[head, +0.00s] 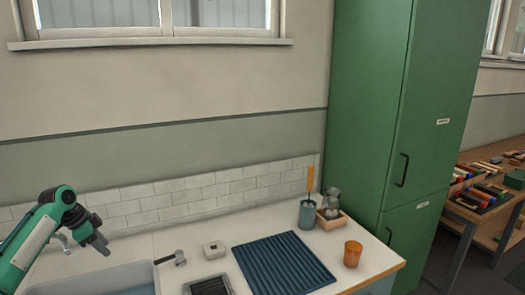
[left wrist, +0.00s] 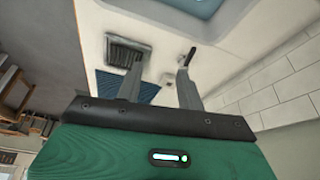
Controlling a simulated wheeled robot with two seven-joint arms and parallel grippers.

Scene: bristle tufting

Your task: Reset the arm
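My left arm comes in from the left in the head view. Its dark gripper (head: 96,238) hangs in the air over the sink side of the counter. In the left wrist view the two fingers of the left gripper (left wrist: 157,88) stand apart with nothing between them; they are open and touch no object. My right gripper is in neither view.
A green cabinet (head: 375,110) stands right.

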